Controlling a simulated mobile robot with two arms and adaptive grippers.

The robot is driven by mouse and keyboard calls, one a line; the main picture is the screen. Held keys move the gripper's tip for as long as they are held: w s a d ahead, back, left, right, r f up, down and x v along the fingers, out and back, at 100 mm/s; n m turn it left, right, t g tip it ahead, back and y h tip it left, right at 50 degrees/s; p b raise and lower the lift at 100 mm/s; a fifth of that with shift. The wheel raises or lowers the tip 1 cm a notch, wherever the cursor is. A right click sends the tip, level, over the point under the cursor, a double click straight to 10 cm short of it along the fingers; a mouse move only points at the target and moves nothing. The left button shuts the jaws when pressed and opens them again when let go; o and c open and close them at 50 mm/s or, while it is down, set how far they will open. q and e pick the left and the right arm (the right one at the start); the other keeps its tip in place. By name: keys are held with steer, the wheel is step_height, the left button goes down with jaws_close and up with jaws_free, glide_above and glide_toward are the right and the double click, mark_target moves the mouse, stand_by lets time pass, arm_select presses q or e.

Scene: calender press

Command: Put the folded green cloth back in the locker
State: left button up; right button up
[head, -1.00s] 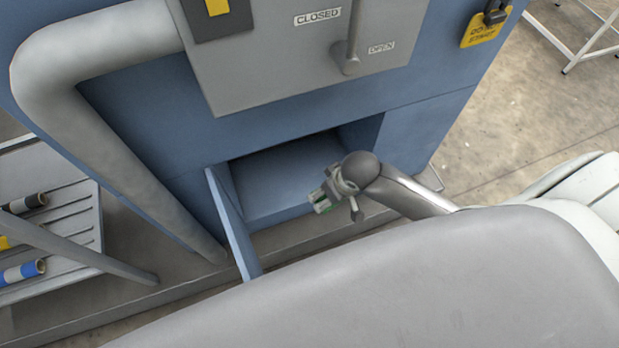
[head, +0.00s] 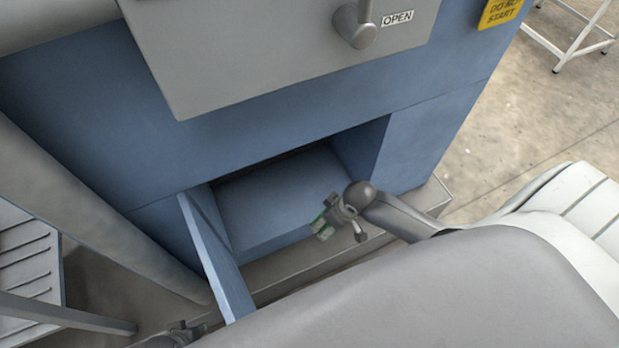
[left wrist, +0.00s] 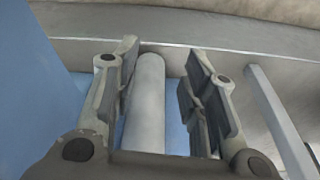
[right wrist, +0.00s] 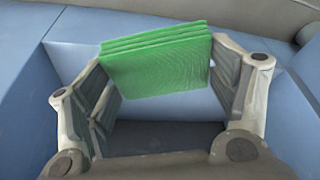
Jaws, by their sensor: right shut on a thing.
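The folded green cloth (right wrist: 157,60) is a thick block of several layers between the fingers of my right gripper (right wrist: 167,80). My right gripper (head: 322,228) is shut on it; in the head view only a little green shows at the fingertips. The locker is the low blue compartment (head: 275,195) in the machine's base, and its blue door (head: 215,258) stands open to the left. The cloth is held at the locker's mouth, in front of its floor. My left gripper (left wrist: 160,95) is open and empty; in the head view it shows partly at the bottom edge (head: 185,332).
A thick grey pipe (head: 90,190) runs down left of the door. A slatted rack (head: 25,265) stands far left. A grey plinth (head: 320,262) runs below the opening.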

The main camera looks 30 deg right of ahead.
steer(key=b, duration=0.3)
glide_toward(307, 197)
steer(key=shift+w+a+f+b, duration=0.25)
steer(key=shift+w+f+b, duration=0.2)
steer(key=shift+w, duration=0.3)
steer(key=shift+f+b, duration=0.35)
steer(key=shift+f, duration=0.6)
step_height(307, 197, down, 3)
steer(key=shift+w+f+b, duration=0.1)
steer(key=shift+b, duration=0.8)
arm_select(q)
step_height(307, 197, up, 14)
steer(key=t, duration=0.1)
steer(key=shift+w+f+t, duration=0.2)
steer(key=shift+w+t, duration=0.1)
steer(key=shift+w, duration=0.05)
